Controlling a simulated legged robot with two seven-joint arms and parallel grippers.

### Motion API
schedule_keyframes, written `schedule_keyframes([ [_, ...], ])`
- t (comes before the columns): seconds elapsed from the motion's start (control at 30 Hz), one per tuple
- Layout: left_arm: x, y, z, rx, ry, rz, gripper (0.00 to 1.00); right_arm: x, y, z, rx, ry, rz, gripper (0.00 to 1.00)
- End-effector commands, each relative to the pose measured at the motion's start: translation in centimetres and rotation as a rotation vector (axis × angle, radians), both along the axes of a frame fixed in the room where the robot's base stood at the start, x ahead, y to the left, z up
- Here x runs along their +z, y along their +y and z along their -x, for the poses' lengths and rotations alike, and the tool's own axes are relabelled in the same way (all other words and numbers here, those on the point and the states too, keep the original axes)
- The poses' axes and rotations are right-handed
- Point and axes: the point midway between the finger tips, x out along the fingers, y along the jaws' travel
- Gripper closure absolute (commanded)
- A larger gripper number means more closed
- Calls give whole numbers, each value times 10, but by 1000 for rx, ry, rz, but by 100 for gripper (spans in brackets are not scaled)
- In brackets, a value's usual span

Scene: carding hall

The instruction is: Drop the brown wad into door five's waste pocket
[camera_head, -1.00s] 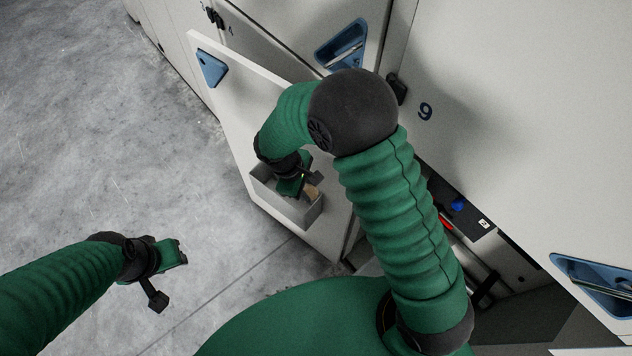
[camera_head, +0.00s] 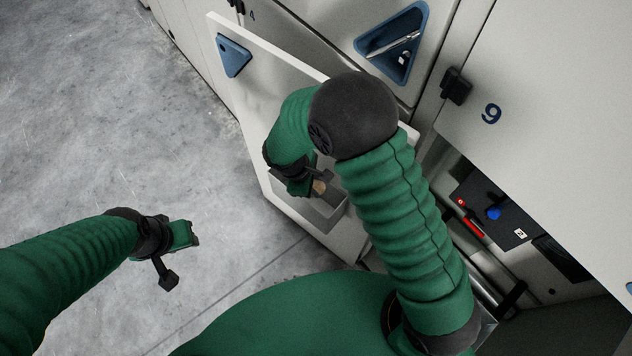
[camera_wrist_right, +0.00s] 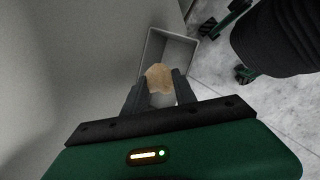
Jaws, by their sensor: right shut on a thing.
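My right gripper (camera_head: 318,184) is shut on the brown wad (camera_head: 319,188), a small tan lump. In the right wrist view the wad (camera_wrist_right: 158,77) sits between the two fingertips (camera_wrist_right: 157,85). The waste pocket (camera_head: 326,211) is an open-topped grey box on the inner face of an open white door (camera_head: 262,110). The wad is over the pocket's opening; its exact height cannot be told. The pocket's walls also show in the right wrist view (camera_wrist_right: 151,48). No number is readable on this door. My left gripper (camera_head: 185,236) hangs over the floor, its jaws unclear.
A blue triangular recess (camera_head: 393,42) is in the cabinet front behind the door. Concrete floor (camera_head: 90,120) at left is clear.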

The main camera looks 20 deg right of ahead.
Motion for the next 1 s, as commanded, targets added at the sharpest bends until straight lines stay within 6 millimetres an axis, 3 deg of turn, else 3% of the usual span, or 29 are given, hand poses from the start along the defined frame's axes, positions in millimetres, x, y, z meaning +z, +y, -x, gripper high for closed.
schedule_keyframes([
  [0.23, -1, 0, 0, 0, -1, 0, 64, -1, -2, 0, -2, 0, -2, 100],
  [0.27, -1, 0, 0, 0, -1, 0, 64, -2, -2, 0, -2, 0, -2, 66],
  [0.43, -1, 0, 0, 0, -1, 0, 64, -1, -1, 0, -2, 0, -1, 44],
  [0.77, 0, 0, 0, 0, -1, 0, 64, 0, 0, 0, -2, -1, 0, 42],
  [0.87, 2, 0, 0, 0, -1, 0, 64, 10, 3, 0, -2, -2, -1, 42],
  [1.0, 7, 0, 0, 0, 0, 0, 64, 43, 13, 1, -1, -4, -3, 42],
])
